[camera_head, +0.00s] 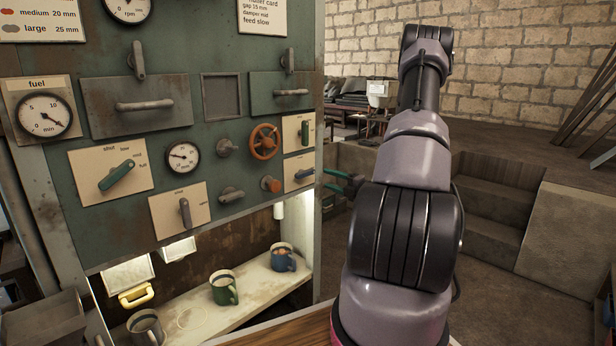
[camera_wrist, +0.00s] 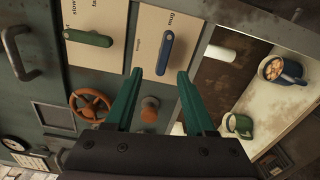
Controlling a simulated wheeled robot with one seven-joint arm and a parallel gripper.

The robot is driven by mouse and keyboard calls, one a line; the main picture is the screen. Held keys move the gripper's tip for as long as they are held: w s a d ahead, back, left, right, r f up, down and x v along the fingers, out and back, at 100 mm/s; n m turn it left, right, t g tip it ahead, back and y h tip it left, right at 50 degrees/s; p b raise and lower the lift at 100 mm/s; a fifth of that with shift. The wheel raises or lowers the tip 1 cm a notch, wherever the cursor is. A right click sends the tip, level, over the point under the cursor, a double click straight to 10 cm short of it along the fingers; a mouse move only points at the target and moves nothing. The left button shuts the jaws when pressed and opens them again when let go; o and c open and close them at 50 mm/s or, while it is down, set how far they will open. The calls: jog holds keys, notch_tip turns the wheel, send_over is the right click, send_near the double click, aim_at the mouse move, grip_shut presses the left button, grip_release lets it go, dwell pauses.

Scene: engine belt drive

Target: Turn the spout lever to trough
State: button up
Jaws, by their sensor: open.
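The spout lever appears to be the small blue lever on a cream plate low at the right edge of the green panel; it shows in the head view (camera_head: 304,174) and in the wrist view (camera_wrist: 165,53). The small lettering on its plate is hard to read. My gripper (camera_head: 326,179) is open, with teal fingers, just right of the panel edge in the head view. In the wrist view my gripper (camera_wrist: 160,72) has its fingertips spread to either side of the blue lever's near end, with nothing held between them. Contact cannot be told.
A green lever (camera_wrist: 88,39) on its own plate, an orange handwheel (camera_head: 264,141) and an orange knob (camera_head: 270,184) are close by. Below is a shelf (camera_head: 255,295) with a blue mug (camera_head: 283,260) and a green mug (camera_head: 224,291). Open room lies right of the panel.

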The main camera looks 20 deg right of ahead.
aim_at(307, 174)
jog(key=shift+m, duration=0.8)
jog(key=x, duration=0.7)
jog(key=f+x, duration=0.1)
jog(key=x, duration=0.2)
jog(key=shift+w+a, duration=0.15)
jog(key=shift+w, duration=0.1)
grip_shut()
